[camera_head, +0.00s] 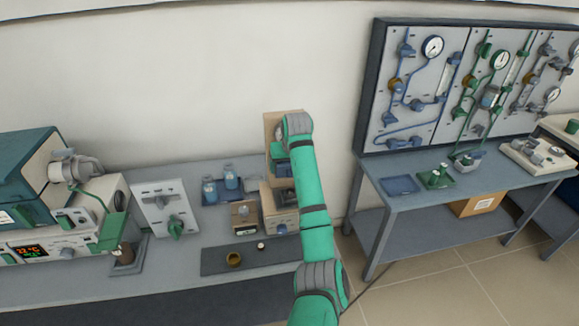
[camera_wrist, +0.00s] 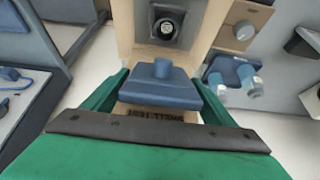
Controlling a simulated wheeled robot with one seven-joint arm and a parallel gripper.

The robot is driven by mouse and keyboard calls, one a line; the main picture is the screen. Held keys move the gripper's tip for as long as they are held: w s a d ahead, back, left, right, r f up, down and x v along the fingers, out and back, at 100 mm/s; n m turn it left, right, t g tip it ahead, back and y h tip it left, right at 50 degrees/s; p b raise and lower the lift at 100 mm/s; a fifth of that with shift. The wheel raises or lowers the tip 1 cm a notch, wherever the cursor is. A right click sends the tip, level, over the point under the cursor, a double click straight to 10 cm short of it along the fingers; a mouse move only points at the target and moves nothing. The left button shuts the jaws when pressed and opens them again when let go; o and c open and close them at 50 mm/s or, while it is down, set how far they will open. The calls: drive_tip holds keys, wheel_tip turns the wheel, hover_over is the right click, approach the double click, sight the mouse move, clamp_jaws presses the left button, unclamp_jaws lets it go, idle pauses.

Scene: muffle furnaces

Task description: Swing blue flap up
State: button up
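The blue flap (camera_wrist: 160,88), a flat plate with a raised knob, shows in the middle of the wrist view on a beige housing (camera_wrist: 125,30). Upside-down lettering shows on a pale surface just past its lower edge. My gripper (camera_wrist: 160,78) is open, with one green finger on each side of the flap. I cannot tell whether the fingers touch it. In the head view, my gripper (camera_head: 280,151) is at the tall beige unit (camera_head: 270,122) by the wall, and my arm partly covers that unit.
A round dark socket (camera_wrist: 167,25) sits in the housing beyond the flap. Blue-capped bottles (camera_head: 230,178) stand left of the unit, and a smaller beige box (camera_head: 281,221) stands in front. A dark mat (camera_head: 215,265) lies nearer. A gauge panel (camera_head: 440,90) stands at right.

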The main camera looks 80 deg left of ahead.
drive_tip(key=shift+o, duration=0.5)
drive_tip(key=v, duration=1)
drive_tip(key=shift+d+r, duration=0.2)
drive_tip(key=shift+r, duration=0.15)
